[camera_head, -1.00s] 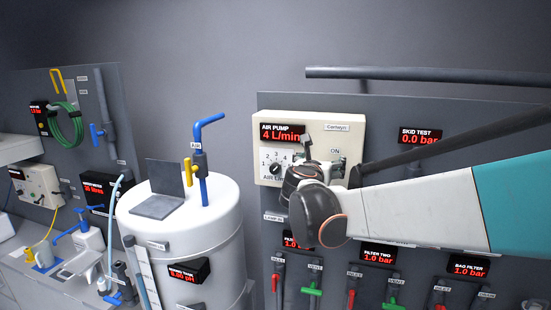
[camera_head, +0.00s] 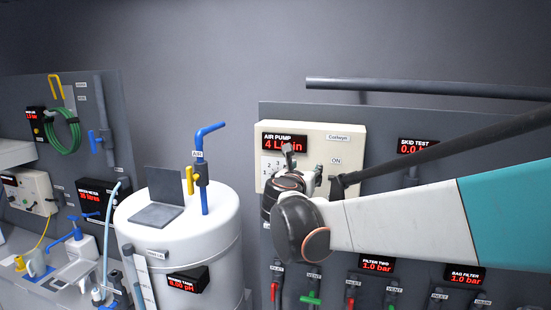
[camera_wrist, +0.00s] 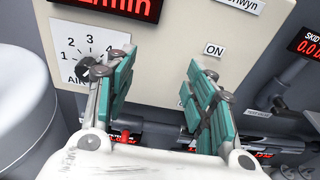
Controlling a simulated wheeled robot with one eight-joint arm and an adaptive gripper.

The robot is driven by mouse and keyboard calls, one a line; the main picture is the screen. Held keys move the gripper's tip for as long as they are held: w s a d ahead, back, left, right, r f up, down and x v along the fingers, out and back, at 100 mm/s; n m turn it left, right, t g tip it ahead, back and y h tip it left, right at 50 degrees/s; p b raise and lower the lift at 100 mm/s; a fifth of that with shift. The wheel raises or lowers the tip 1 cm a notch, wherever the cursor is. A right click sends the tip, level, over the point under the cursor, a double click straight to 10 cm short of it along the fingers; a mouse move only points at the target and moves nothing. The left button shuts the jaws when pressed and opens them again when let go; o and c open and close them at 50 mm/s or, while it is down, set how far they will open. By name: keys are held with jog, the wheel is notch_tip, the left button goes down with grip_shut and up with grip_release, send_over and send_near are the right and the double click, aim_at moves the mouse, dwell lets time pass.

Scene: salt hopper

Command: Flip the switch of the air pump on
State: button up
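Contact cannot be told.
A white tank (camera_head: 185,235) with a blue pipe (camera_head: 205,165) and a laptop-like lid (camera_head: 163,190) stands to the left. A skid test display (camera_head: 415,146) is right of the panel. Filter valves and displays (camera_head: 377,264) line the board below. A grey pipe (camera_head: 420,87) runs above.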

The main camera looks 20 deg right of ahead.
jog(key=s+d+p+v, duration=0.1)
jog(key=d+p+v, duration=0.1)
jog(key=v, duration=1.1)
jog(key=shift+s+p, duration=0.6)
jog(key=shift+s, duration=0.05)
jog(key=shift+f, duration=0.1)
dwell(0.6)
